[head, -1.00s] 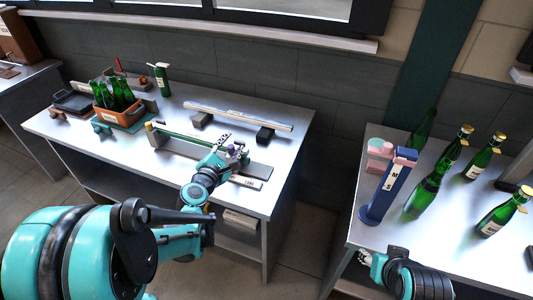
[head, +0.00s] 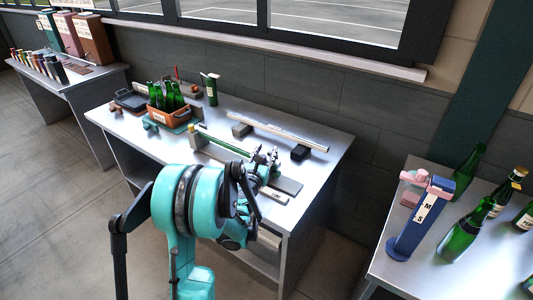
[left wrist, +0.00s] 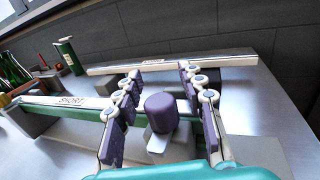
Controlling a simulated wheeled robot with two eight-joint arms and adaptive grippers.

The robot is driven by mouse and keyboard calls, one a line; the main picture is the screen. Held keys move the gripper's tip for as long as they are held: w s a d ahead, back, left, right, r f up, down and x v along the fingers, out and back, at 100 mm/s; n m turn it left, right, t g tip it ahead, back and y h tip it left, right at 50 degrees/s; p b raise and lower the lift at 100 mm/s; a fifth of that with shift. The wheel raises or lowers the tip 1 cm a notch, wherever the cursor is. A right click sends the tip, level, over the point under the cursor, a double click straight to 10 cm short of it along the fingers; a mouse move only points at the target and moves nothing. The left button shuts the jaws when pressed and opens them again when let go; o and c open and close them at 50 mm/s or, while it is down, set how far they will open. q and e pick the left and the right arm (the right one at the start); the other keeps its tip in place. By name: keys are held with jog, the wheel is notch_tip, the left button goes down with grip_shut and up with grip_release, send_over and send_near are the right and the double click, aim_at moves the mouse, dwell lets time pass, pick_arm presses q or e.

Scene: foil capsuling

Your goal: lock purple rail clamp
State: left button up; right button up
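The purple rail clamp (left wrist: 161,112) shows in the left wrist view as a rounded purple knob above a pale metal lever or plate. It sits near the end of a green rail (left wrist: 85,110) with a "SHORT" label. My left gripper (left wrist: 158,95) is open, with one finger on each side of the knob. Gaps show between the knob and both fingers. In the head view my left gripper (head: 267,156) is over the right part of the rail fixture, and my arm partly hides it. The clamp is too small to make out there. My right gripper is out of view.
A long pale bar (head: 280,132) rests on dark blocks behind the rail. A blue stand (head: 417,220) and bottles occupy the right table. Front table space is mostly clear.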

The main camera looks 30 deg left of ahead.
pick_arm(q)
jog(key=shift+w, duration=0.2)
grip_shut()
